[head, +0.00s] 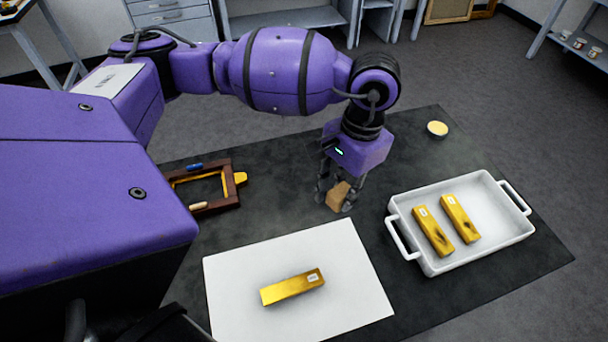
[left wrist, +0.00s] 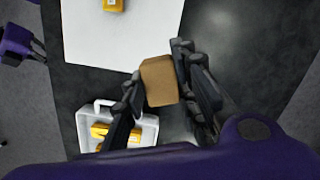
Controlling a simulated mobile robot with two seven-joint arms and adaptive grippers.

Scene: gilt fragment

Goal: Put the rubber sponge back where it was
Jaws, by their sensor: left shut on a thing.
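The rubber sponge is a small tan-brown block (head: 338,196), also in the left wrist view (left wrist: 159,82). My left gripper (head: 336,200) is shut on it, with one dark finger on each side. The gripper points down over the dark mat, behind the white sheet and left of the white tray. I cannot tell whether the sponge touches the mat.
The white handled tray (head: 440,267) holds two gilt pieces. Another gilt piece (head: 292,287) lies on the white sheet (head: 235,260). A brown frame (head: 230,172) lies at the left. A small yellow-topped dish (head: 437,129) stands at the back. The dark mat (head: 440,170) is clear between.

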